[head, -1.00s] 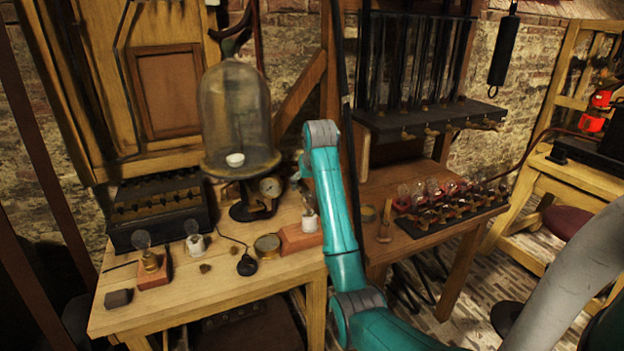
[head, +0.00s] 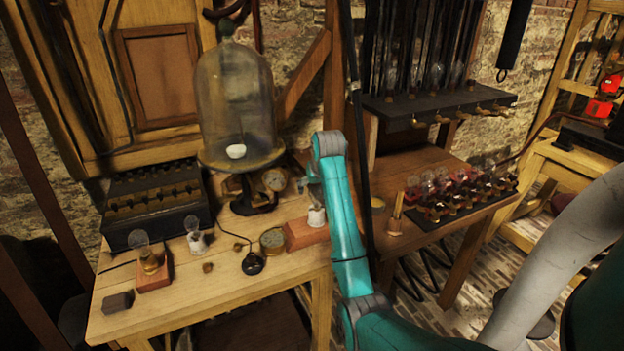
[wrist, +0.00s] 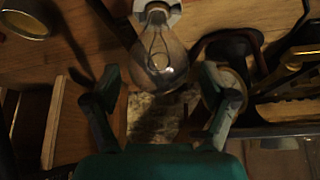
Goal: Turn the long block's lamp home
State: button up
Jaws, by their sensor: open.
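The long reddish block (head: 303,235) lies near the right end of the pale table, partly behind my teal arm. A white lamp holder (head: 316,216) stands on it. In the wrist view a clear glass bulb (wrist: 157,52) with a visible filament sits in a white holder (wrist: 160,12). My gripper (wrist: 159,76) is open, with one finger on each side of the bulb and a gap to the glass on both sides. It holds nothing. In the head view the gripper is mostly hidden by my arm, and the bulb cannot be made out clearly.
A glass bell jar (head: 235,100) stands behind the block. A round brass instrument (head: 272,241) and a black knob with a cord (head: 253,263) lie left of it. A second block with a bulb (head: 152,270) stands far left. A row of bulbs (head: 455,190) stands right.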

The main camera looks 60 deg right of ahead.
jog(key=shift+w+d+f, duration=0.1)
jog(key=shift+f, duration=0.1)
jog(key=c, duration=1.4)
jog(key=m+g+h, duration=0.1)
jog(key=m, duration=0.1)
jog(key=shift+m, duration=0.4)
jog(key=m+g, duration=0.1)
jog(key=m, duration=0.2)
jog(key=shift+s+d+m+g+h, duration=0.15)
jog(key=shift+s+m+g+h, duration=0.15)
jog(key=shift+s+g+h, duration=0.1)
